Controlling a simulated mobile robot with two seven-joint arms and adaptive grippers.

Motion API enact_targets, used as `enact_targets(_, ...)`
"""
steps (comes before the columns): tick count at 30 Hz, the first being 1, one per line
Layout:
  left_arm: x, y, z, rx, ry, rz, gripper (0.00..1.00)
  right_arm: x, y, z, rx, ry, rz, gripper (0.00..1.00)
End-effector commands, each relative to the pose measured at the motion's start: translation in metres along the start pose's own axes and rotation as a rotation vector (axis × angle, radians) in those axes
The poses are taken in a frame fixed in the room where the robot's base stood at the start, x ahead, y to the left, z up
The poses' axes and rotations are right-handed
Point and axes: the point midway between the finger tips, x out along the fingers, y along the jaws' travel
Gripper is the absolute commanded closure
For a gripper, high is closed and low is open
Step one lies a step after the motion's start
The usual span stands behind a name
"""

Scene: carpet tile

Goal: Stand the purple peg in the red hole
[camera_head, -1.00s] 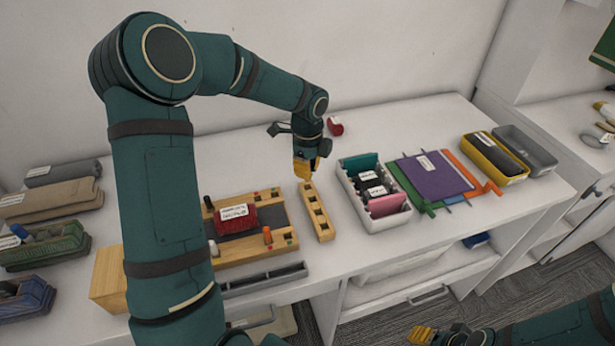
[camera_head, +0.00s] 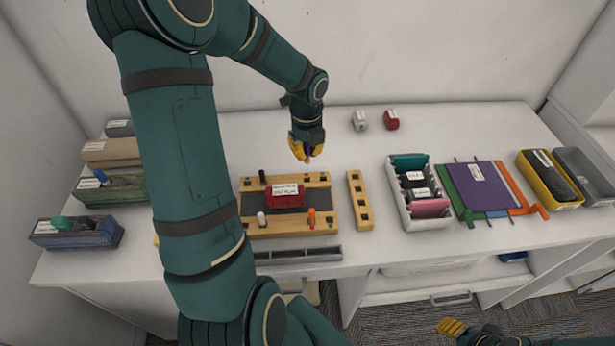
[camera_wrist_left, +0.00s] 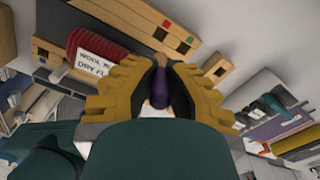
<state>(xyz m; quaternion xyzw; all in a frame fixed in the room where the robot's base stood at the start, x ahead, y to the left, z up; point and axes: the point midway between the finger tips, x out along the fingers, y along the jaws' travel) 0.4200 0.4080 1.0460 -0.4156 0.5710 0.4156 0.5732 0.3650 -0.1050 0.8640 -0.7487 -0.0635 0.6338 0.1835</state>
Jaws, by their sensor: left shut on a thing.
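My left gripper (camera_head: 307,155) is shut on the purple peg (camera_wrist_left: 159,92), which shows between the yellow fingers in the left wrist view. It hangs above the table just behind the far right corner of the wooden board (camera_head: 326,200). The board carries a black peg (camera_head: 262,177) far left, a white peg (camera_head: 261,218) near left and an orange peg (camera_head: 312,216) near right. A red mark (camera_head: 307,175) shows at the far right corner; the hole there is too small to make out. My right gripper (camera_head: 452,327) is low at the front, its jaws unclear.
A wooden strip with square holes (camera_head: 354,180) lies right of the board. A red labelled block (camera_head: 285,197) sits mid-board. A grey tray (camera_head: 298,254) lies in front. A white bin (camera_head: 394,190) stands to the right. White and red items (camera_head: 391,120) stand behind.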

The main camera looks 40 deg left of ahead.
Motion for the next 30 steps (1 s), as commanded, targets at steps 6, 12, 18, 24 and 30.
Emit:
enact_targets(6, 0.042, 0.001, -0.001, 0.002, 0.003, 0.003, 1.0, 0.009, 0.003, 0.002, 0.001, -0.001, 0.002, 0.53)
enact_targets(12, 0.056, 0.0, -0.001, 0.001, 0.002, 0.001, 1.0, 0.011, 0.004, 0.002, 0.001, -0.001, 0.003, 0.53)
enact_targets(18, 0.082, 0.001, -0.001, 0.001, 0.003, 0.004, 1.0, 0.017, 0.006, 0.003, 0.001, -0.001, 0.004, 0.53)
enact_targets(24, 0.09, 0.0, 0.0, 0.0, 0.001, 0.0, 1.0, 0.018, 0.006, 0.003, 0.001, -0.001, 0.004, 0.53)
enact_targets(30, 0.091, 0.0, -0.001, 0.0, 0.001, 0.001, 1.0, 0.018, 0.006, 0.003, 0.001, -0.001, 0.004, 0.53)
